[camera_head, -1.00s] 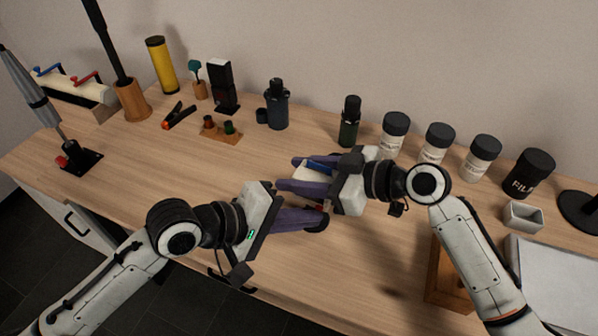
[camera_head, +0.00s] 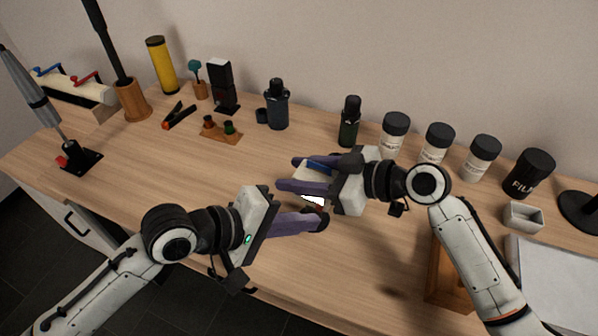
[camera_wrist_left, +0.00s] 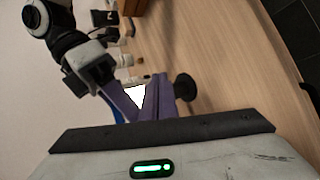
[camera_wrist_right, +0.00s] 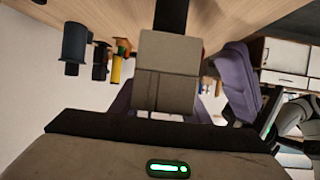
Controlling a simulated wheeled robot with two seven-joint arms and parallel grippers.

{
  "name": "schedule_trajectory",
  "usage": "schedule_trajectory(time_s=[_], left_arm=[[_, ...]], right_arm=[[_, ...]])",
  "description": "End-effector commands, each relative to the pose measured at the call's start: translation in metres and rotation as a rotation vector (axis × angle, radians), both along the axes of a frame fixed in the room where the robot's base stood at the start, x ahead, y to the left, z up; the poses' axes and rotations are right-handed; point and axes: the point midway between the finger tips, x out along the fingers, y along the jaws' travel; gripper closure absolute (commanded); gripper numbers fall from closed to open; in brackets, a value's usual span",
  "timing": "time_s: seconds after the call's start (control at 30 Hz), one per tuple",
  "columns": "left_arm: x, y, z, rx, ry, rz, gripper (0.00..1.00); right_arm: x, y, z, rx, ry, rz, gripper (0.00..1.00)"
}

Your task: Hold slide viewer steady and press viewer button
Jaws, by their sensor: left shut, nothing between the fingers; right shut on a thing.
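The slide viewer (camera_head: 313,200) is a pale box with a bright white lit face, held just above the middle of the table. My right gripper (camera_head: 291,174) is shut on it, with purple fingers on either side. In the right wrist view its beige body (camera_wrist_right: 168,70) fills the space between the fingers. The left wrist view shows the white face (camera_wrist_left: 135,96) partly covered by purple fingers. The viewer button is not clearly visible.
A dark green bottle (camera_head: 349,122) and several white jars (camera_head: 394,133) stand along the back right. A wooden box (camera_head: 447,272) lies under my right arm. The table's left middle is clear.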

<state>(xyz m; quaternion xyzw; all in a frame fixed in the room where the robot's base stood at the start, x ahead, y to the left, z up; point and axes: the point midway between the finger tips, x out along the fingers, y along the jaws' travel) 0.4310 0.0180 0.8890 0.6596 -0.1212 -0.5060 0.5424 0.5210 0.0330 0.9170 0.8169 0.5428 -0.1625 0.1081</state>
Motion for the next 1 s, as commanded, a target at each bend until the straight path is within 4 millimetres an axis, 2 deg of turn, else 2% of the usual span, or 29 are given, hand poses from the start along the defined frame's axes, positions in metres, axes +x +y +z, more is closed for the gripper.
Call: schedule_trajectory(time_s=[0.23,0.73,1.0], left_arm=[[-0.006,0.003,0.000,0.001,0.001,0.000,1.00],[-0.051,0.021,-0.001,0.000,0.002,0.000,1.00],[-0.055,0.024,0.000,0.001,-0.001,0.000,1.00]], right_arm=[[0.000,0.000,0.000,0.001,0.000,0.000,0.85],[0.000,0.000,0.000,0.001,0.000,0.000,0.85],[0.000,0.000,0.000,0.001,0.000,0.000,0.85]])
